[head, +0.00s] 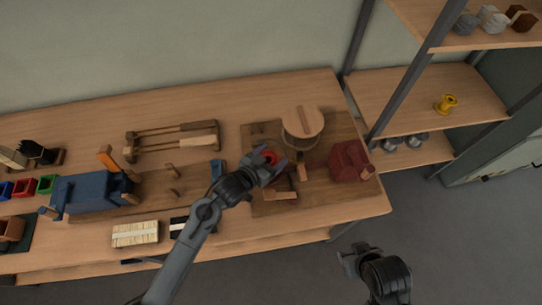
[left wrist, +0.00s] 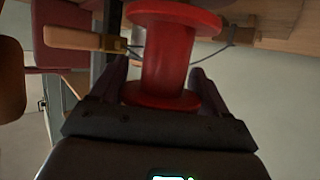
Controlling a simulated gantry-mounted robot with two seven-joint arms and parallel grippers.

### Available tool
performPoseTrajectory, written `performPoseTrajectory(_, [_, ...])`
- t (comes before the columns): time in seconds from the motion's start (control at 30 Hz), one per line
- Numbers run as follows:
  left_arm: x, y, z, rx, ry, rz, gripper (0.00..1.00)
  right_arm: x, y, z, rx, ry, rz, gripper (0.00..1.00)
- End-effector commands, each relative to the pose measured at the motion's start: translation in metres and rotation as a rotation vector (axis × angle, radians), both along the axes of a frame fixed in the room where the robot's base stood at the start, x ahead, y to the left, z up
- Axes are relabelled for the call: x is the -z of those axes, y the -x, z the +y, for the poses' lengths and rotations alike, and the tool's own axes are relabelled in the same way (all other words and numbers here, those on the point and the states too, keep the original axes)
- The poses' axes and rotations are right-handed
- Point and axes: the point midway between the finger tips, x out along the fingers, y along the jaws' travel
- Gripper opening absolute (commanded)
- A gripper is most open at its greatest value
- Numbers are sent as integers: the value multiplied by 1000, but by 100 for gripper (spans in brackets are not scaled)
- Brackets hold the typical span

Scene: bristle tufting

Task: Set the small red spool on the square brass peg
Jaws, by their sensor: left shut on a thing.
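The small red spool (head: 268,157) is between the fingers of my left gripper (head: 271,165), which is shut on it above the board at the right of the bench. In the left wrist view the red spool (left wrist: 168,55) fills the middle, with its flanges at top and bottom and a dark finger on each side. A wooden handle with a brass-coloured end (left wrist: 118,45) shows behind it; I cannot tell whether this is the square brass peg. I cannot make out the peg in the head view. My right gripper (head: 354,260) is off the bench's front edge; its jaw opening is unclear.
A round wooden-topped drum (head: 302,123) stands behind the spool and a dark red block-like device (head: 350,160) to its right. A blue machine (head: 92,193) and small coloured bins (head: 25,187) are at left. Shelves at right hold a yellow spool (head: 446,104).

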Motion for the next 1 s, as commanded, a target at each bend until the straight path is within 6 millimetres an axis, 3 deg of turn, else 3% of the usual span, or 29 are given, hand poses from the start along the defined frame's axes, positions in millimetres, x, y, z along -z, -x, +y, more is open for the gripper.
performPoseTrajectory(1.0, [15, 0, 0, 0, 0, 0, 43, 5, 0, -2, -5, 8, 0, 43])
